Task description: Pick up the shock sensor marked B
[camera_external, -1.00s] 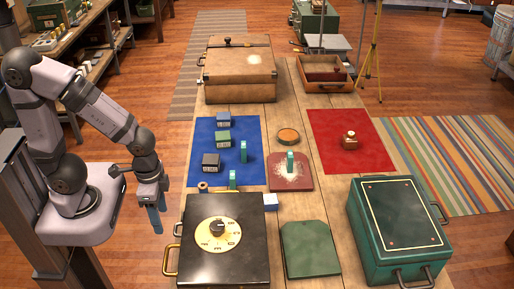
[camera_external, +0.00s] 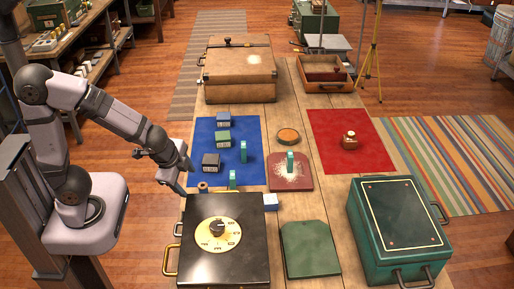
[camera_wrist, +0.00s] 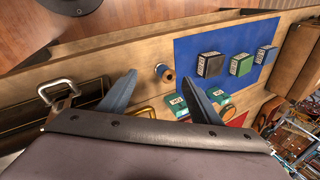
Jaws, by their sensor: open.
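Three small box-shaped devices stand on the blue mat (camera_external: 232,132): a black one (camera_external: 211,161), a green one (camera_external: 223,138) and a blue one (camera_external: 223,119). In the wrist view the black (camera_wrist: 211,65), green (camera_wrist: 241,65) and blue (camera_wrist: 266,54) boxes show pale labels. Several teal upright pieces stand nearby, one (camera_external: 243,152) on the mat and one (camera_external: 233,179) at its front edge. I cannot read any letter, so I cannot tell which is marked B. My gripper (camera_external: 186,178) is open and empty, left of the mat's front corner, apart from all the boxes.
A small spool (camera_external: 203,187) stands near the mat's front left corner, between my fingers in the wrist view. A black case with a dial (camera_external: 240,255) fills the table's front left. A tan case (camera_external: 235,90) stands behind the mat. A red board (camera_external: 302,183) holds another teal piece.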

